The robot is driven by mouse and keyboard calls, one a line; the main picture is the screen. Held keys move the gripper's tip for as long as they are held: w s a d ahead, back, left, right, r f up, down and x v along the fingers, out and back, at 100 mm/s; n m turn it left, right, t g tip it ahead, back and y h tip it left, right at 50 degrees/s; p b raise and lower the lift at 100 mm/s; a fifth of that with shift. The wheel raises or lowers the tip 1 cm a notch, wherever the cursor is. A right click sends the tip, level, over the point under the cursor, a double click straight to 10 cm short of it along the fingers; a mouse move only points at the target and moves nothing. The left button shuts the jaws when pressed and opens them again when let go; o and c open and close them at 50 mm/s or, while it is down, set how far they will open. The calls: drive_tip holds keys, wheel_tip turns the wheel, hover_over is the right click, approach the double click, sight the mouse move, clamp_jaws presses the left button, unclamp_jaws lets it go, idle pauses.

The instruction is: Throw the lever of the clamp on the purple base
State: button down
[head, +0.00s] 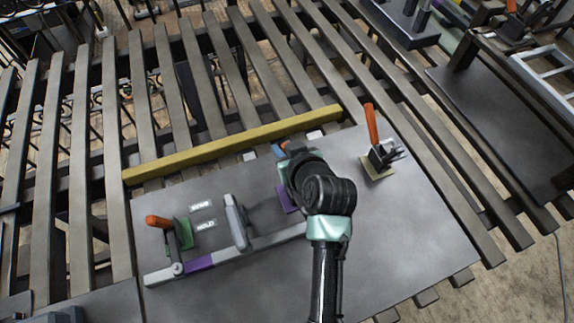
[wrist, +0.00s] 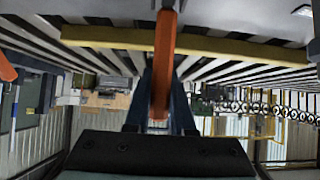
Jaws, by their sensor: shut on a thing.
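The purple base (head: 287,198) shows as a small strip on the grey plate in the head view. My arm hides most of its clamp. My gripper (head: 283,148) is at the far side of that clamp, mostly hidden behind my wrist. In the wrist view, an orange lever (wrist: 166,50) runs down between the fingers of my gripper (wrist: 160,118), which is shut on it. The clamp's jaw and pivot are hidden in both views.
On the grey plate (head: 400,245), a green-base clamp (head: 186,233) with an orange handle (head: 158,221) stands left, near a grey upright handle (head: 237,222). A yellow-base clamp (head: 377,166) with a raised orange lever (head: 370,123) stands right. A yellow beam (head: 235,143) runs behind.

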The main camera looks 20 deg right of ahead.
drive_tip(key=s+t+b, duration=0.1)
drive_tip(key=t+b, duration=0.1)
drive_tip(key=b, duration=0.1)
drive_tip(key=s+t+b, duration=0.1)
drive_tip(key=b, duration=0.3)
drive_tip(key=shift+s+r+t, duration=0.15)
drive_tip(key=shift+s+t, duration=0.15)
drive_tip(key=shift+t, duration=0.1)
drive_tip(key=shift+s+r+t+b, duration=0.25)
drive_tip(key=shift+s+t+b, duration=0.15)
drive_tip(key=shift+b, duration=0.65)
drive_tip(key=shift+r, duration=0.1)
drive_tip(key=c, duration=0.8)
unclamp_jaws()
drive_tip(key=shift+o, duration=0.2)
drive_tip(key=b+v, duration=0.2)
drive_tip(key=v, duration=1.1)
drive_tip(key=shift+d, duration=0.1)
